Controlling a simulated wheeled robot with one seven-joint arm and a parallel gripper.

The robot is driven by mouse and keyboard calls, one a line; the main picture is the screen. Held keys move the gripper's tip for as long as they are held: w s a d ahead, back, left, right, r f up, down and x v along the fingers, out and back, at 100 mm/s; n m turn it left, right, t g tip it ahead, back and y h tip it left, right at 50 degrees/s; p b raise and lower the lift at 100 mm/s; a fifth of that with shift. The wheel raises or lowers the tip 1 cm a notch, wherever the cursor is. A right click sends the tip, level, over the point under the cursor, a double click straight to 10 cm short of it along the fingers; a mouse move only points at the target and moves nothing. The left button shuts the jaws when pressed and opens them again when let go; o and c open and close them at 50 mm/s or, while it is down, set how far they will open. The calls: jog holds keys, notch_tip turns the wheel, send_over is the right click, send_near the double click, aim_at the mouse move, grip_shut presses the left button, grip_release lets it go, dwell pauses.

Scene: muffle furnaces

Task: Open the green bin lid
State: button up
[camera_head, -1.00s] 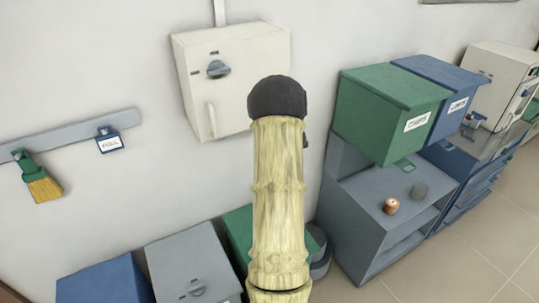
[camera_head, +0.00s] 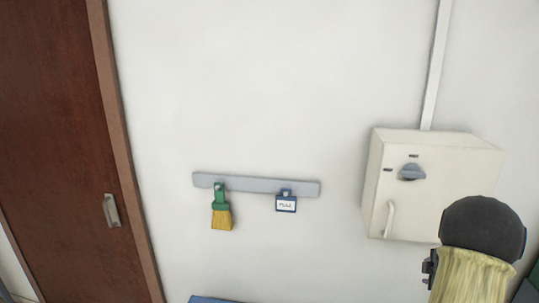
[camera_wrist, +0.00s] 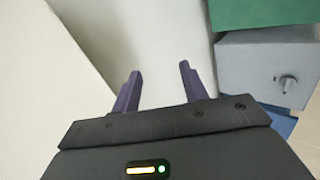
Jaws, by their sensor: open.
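A green box surface (camera_wrist: 265,12) shows at the top right of the wrist view, cut off by the frame edge. It stands beside a grey box with a knob (camera_wrist: 262,62). I cannot tell from this view whether the green surface is a lid. My gripper (camera_wrist: 159,78) is open and empty, its two dark fingers apart over a pale surface, left of the green and grey boxes. In the head view only a sliver of green (camera_head: 533,284) shows at the right edge, and my gripper is not visible there.
A white wall cabinet (camera_head: 430,185) with a handle is beside my arm. A brown door (camera_head: 55,150) is at the left. A blue box (camera_wrist: 280,121) shows below the grey one.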

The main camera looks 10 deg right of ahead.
jog(key=w+a+r+m, duration=0.25)
jog(key=a+m, duration=0.25)
jog(key=a, duration=0.8)
jog(key=s+a+m+g+y, duration=0.1)
jog(key=s+a+m+g, duration=0.1)
jog(key=s+a, duration=0.4)
jog(key=s+a+f+m+g+y+b, duration=0.1)
jog(key=s+a, duration=0.5)
jog(key=a, duration=0.6)
jog(key=s+a+m+g+y, duration=0.1)
jog(key=s+a+m, duration=0.3)
jog(key=a, duration=0.5)
jog(key=s+g, duration=0.1)
jog(key=s, duration=0.1)
jog(key=shift+s+a+f+m+g+b, duration=0.2)
jog(key=shift+s+f+m+g+b, duration=0.1)
jog(key=shift+g, duration=0.1)
grip_shut()
jog(key=shift+d, duration=0.1)
